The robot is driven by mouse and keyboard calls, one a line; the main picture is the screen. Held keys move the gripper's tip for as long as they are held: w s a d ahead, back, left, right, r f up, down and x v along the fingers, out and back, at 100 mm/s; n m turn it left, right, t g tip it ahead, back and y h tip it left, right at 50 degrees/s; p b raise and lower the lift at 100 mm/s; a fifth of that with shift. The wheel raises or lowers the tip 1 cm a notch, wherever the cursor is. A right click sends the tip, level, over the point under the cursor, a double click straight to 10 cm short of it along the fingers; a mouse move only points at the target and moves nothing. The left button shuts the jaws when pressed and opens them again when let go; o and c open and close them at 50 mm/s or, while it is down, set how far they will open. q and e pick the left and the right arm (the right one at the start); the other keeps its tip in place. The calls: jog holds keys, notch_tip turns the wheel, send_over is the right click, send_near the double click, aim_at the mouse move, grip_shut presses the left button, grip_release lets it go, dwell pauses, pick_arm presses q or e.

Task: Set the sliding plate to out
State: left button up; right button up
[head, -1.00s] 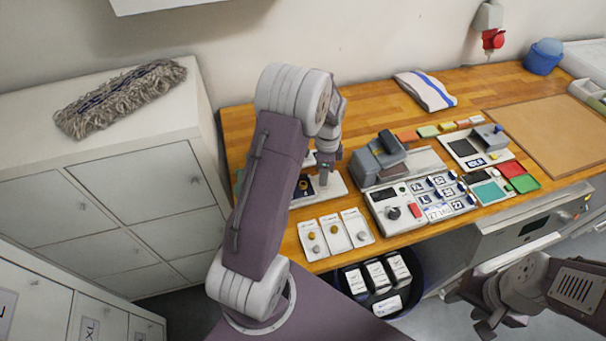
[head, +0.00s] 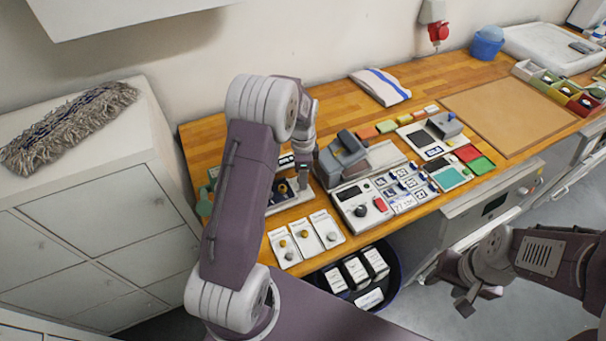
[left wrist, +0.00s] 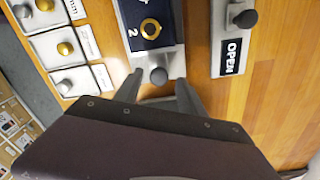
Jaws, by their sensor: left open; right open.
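A dark blue plate with a gold ring and the figure 2 sits in a light frame (left wrist: 175,28) in the left wrist view. A grey knob (left wrist: 158,75) stands at its near end; I take this for the sliding plate. In the head view the same unit (head: 290,199) is partly hidden by my left arm. My left gripper (left wrist: 159,82) is open, its fingers on either side of the knob; contact cannot be told. No word "out" is readable. My right gripper (head: 466,297) is open and empty, off the bench front.
A separate knobbed plate marked OPEN (left wrist: 232,52) lies just right of the unit. Several white cards with knobs (head: 306,238) lie in front. A control panel (head: 360,207) stands to the right. A dark bin (head: 394,280) with white boxes is below the bench edge.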

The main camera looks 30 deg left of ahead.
pick_arm(q)
notch_tip(320, 180, up, 9)
dwell(0.3)
jog(key=shift+w+d, duration=0.1)
jog(key=shift+d, duration=0.05)
jog(key=s+d+r, duration=0.2)
jog(key=s+d, duration=0.4)
jog(key=s, duration=0.2)
jog(key=s+d+f+n+t, duration=0.1)
jog(key=s+f+n, duration=0.5)
jog(key=s+n, duration=0.4)
jog(key=n, duration=0.2)
jog(key=shift+d+f+n, duration=0.2)
jog(key=shift+n, duration=0.1)
dwell(1.0)
